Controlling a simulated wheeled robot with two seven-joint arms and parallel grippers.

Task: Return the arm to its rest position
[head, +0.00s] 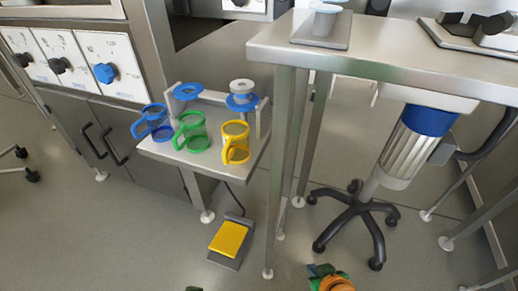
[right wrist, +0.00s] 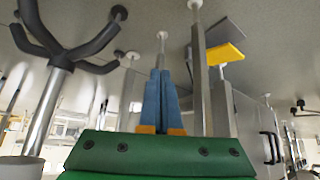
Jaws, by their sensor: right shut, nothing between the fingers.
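My right gripper (head: 318,270) shows at the bottom edge of the head view as a green and orange piece, low over the floor and apart from the furniture. In the right wrist view its two blue fingers (right wrist: 161,75) lie together, shut with nothing between them. A small dark green tip (head: 193,289) at the bottom edge of the head view appears to be part of my left gripper. Its fingers are out of frame, so I cannot tell its state.
A side shelf (head: 200,157) holds blue (head: 152,122), green (head: 191,132) and yellow (head: 236,142) handled holders. A yellow pedal (head: 229,238) sits on the floor. A steel table (head: 400,60) and a wheeled stand (head: 357,211) are at the right. Floor between is clear.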

